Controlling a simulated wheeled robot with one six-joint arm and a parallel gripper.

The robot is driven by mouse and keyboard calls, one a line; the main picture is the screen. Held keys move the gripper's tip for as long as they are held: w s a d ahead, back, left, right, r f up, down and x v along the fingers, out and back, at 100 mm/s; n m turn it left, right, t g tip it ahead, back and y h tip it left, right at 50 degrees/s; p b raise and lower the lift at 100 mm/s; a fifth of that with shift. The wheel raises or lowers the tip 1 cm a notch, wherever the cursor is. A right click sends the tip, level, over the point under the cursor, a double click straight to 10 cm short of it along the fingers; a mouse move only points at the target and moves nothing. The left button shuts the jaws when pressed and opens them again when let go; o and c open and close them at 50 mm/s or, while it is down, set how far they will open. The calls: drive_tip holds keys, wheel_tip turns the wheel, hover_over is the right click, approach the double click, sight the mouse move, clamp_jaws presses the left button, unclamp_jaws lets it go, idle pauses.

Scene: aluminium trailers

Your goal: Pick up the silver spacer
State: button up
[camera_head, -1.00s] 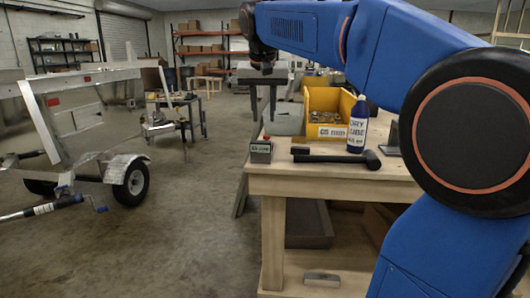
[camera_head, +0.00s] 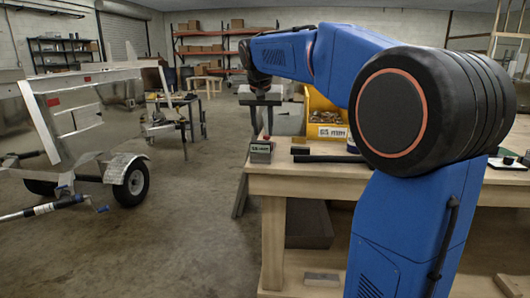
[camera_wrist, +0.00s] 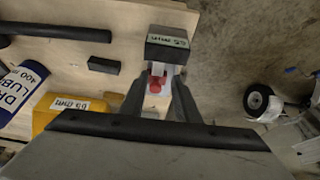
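My gripper (camera_head: 262,134) is over the left end of the workbench, above a small dark-topped box with a label (camera_head: 260,153). Its two fingers are apart, with a gap between them in the wrist view (camera_wrist: 156,100). A small red piece (camera_wrist: 155,82) shows in that gap, beside the labelled box (camera_wrist: 167,42); I cannot tell whether the fingers touch it. A flat silvery block (camera_head: 322,279) lies on the bench's lower shelf, well below my gripper. It may be the silver spacer; no other piece is clearly one.
A yellow bin (camera_head: 326,128) with small parts stands on the bench (camera_head: 300,180). A black bar (camera_head: 328,158) and a small black block (camera_head: 300,150) lie near its front edge. A trailer (camera_head: 75,120) stands left; the floor between is clear.

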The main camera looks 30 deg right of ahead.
sight(265, 148)
drive_tip(key=shift+x, duration=0.95)
drive_tip(key=f, duration=0.4)
drive_tip(key=shift+w+d, duration=0.1)
drive_tip(key=shift+d, duration=0.2)
drive_tip(key=shift+w+d+f, duration=0.1)
drive_tip(key=shift+w+f, duration=0.1)
drive_tip(key=shift+f, duration=0.3)
drive_tip(key=shift+c, duration=0.6)
clamp_jaws()
